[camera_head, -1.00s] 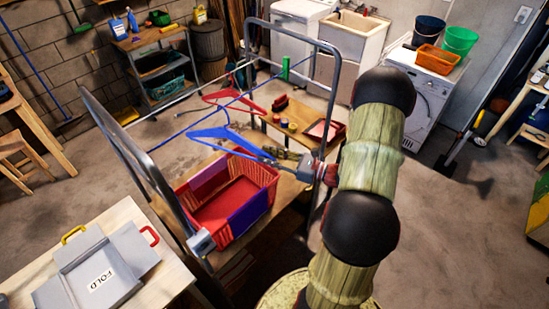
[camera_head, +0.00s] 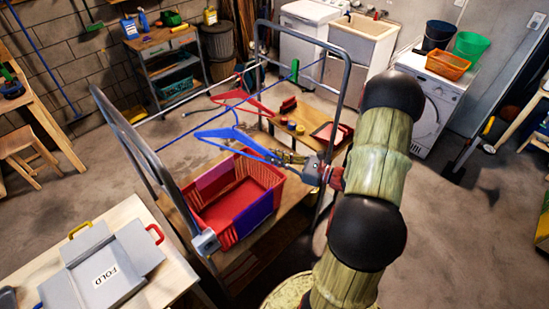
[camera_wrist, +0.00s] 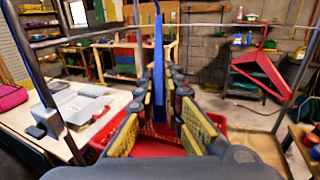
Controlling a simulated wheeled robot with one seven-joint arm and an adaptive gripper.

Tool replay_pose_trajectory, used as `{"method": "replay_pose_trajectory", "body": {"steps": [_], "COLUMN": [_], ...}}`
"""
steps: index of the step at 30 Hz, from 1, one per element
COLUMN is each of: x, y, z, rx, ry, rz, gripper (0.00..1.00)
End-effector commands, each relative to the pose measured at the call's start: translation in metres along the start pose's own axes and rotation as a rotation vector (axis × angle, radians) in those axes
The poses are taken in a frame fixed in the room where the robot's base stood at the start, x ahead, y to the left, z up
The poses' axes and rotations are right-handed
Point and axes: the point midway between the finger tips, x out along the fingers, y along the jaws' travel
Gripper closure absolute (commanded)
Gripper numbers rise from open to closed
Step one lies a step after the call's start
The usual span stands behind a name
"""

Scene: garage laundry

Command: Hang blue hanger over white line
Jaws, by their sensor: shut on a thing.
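The blue hanger (camera_head: 225,132) is held out to the left by my gripper (camera_head: 292,160), above the basket. In the wrist view it is nearly edge-on (camera_wrist: 158,62), upright between my fingers (camera_wrist: 162,100), which are shut on it. Its hook points up. A white line (camera_head: 190,96) runs across the metal rack behind the hanger, and a blue line (camera_head: 172,118) also crosses there. The hanger looks apart from the white line, but its exact distance is unclear. A red hanger (camera_head: 245,104) hangs farther back and also shows in the wrist view (camera_wrist: 262,66).
A red and purple basket (camera_head: 262,207) stands below the hanger. Grey rack posts (camera_head: 150,150) rise at both sides. A folding board (camera_head: 105,270) lies on the table at lower left. A washer (camera_head: 425,112) and a wooden shelf unit (camera_head: 165,45) stand farther back.

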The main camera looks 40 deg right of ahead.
Motion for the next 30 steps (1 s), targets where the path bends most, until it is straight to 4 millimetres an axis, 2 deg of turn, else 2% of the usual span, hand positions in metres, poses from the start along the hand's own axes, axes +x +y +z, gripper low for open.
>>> {"method": "replay_pose_trajectory", "body": {"steps": [8, 30], "x": [0.000, 0.000], "y": [0.000, 0.000], "z": [0.003, 0.046], "rx": [0.000, 0.000], "ry": [0.000, 0.000], "rz": [0.000, 0.000], "gripper": [1.00, 1.00]}}
